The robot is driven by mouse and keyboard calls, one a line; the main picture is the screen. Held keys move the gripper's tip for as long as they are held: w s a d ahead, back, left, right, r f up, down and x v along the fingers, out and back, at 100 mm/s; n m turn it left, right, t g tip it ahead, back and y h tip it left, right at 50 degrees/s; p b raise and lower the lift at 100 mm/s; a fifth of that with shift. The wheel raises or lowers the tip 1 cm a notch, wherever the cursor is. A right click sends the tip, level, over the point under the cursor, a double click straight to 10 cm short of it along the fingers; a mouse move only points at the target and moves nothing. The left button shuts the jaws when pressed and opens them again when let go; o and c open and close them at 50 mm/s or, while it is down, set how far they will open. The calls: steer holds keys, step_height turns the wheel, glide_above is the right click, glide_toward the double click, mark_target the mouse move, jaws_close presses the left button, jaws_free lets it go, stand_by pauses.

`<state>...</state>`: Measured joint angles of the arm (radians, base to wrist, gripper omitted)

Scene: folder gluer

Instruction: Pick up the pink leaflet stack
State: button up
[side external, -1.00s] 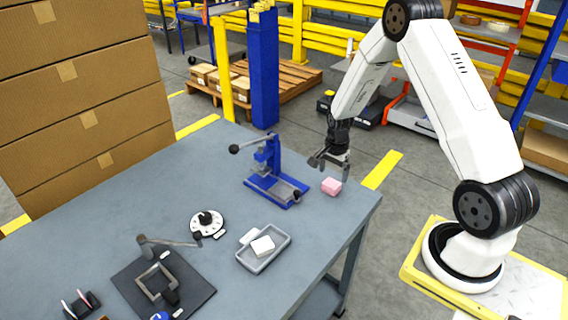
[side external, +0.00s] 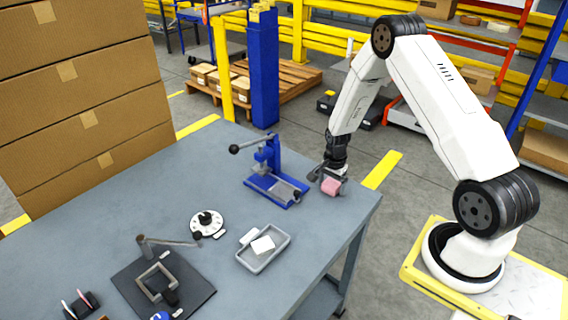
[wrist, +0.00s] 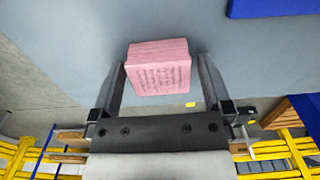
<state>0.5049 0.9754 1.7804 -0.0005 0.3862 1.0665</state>
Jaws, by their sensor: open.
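The pink leaflet stack (side external: 331,186) sits on the grey table near its right corner. In the wrist view the pink stack (wrist: 159,68) shows lines of dark print on its near face. My gripper (side external: 328,178) is down at the stack, with its fingers partly hiding it in the side view. In the wrist view my open gripper (wrist: 161,82) has one finger on each side of the stack. Whether the fingers touch the stack is hard to tell, but a narrow gap seems to show on the right.
A blue press (side external: 273,178) with a lever stands just left of the stack. A grey tray (side external: 263,262) with a white stack, a white dial (side external: 207,223) and a dark fixture plate (side external: 190,302) lie farther left. The table edge is close on the right.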

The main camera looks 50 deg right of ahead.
steer(key=c, duration=1.1)
steer(key=shift+r, duration=0.1)
steer(key=shift+c, duration=0.2)
steer(key=shift+r, duration=0.65)
steer(key=s+a+r, duration=0.2)
steer(key=s+r, duration=0.3)
steer(key=s, duration=0.1)
steer(key=s+a+r, duration=0.3)
steer(key=s+r, duration=0.3)
steer(key=s, duration=0.1)
steer(key=shift+a+r, duration=0.25)
steer(key=shift+w, duration=0.1)
